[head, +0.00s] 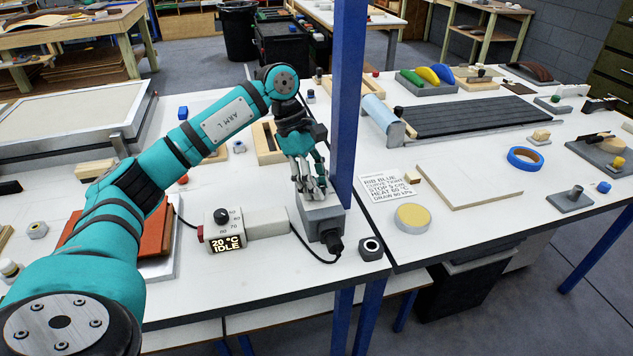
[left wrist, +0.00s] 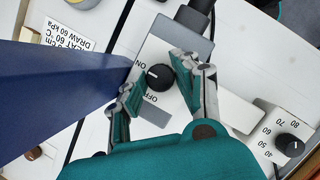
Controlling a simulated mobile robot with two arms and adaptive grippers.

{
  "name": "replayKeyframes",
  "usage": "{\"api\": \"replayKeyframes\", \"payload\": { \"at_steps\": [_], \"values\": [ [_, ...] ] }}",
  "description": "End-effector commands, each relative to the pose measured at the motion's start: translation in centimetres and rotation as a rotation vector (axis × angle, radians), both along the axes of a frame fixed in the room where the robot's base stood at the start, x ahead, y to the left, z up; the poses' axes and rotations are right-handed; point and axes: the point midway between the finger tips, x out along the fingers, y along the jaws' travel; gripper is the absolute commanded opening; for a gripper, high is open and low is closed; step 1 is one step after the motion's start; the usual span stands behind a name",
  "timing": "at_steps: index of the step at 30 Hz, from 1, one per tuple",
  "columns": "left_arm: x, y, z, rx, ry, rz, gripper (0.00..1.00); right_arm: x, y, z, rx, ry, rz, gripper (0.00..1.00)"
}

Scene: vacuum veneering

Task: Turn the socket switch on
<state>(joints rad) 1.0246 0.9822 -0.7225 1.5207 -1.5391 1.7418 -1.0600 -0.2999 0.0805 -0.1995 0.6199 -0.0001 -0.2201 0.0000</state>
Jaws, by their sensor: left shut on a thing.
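The grey socket box (head: 324,222) stands on the white bench at the foot of a blue post, with a black plug and cable at its front. In the left wrist view its switch is a round black knob (left wrist: 160,76) with a white mark, beside the printed words ON and OFF. I cannot tell exactly which word the mark points at. My left gripper (head: 312,192) reaches down onto the box from above. In the left wrist view its fingers (left wrist: 162,88) are shut on the knob, one on each side. My right gripper is not in view.
The blue post (head: 347,100) rises close beside my left gripper. A control box (head: 224,236) reading "20 °C IDLE" stands left of the socket. A small black-topped button or knob (head: 370,247) sits near the front edge. A card (head: 387,187) and flat board (head: 462,180) lie at right.

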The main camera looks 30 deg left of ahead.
Motion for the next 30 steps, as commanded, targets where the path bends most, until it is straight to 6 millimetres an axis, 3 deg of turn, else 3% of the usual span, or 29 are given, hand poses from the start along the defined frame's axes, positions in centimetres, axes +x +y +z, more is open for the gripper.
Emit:
{"api": "replayKeyframes", "payload": {
  "at_steps": [2, 3, 8, 19, 30],
  "values": [
    [0.1, 0.1, 0.1, 0.0, -0.005, 0.001, 0.0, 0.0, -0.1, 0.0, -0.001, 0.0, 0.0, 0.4],
    [0.1, 0.1, 0.2, 0.0, -0.005, 0.001, 0.33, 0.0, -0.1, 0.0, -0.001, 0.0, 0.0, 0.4],
    [0.0, 0.0, 0.1, 0.0, -0.003, 0.001, 0.52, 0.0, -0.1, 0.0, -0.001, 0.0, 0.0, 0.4],
    [0.1, 0.3, 0.8, -0.001, -0.005, 0.002, 0.52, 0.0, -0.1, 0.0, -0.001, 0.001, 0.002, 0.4],
    [-0.1, 3.1, 7.6, -0.002, -0.006, 0.001, 0.52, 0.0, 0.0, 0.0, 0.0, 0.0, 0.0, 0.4]
  ]
}}
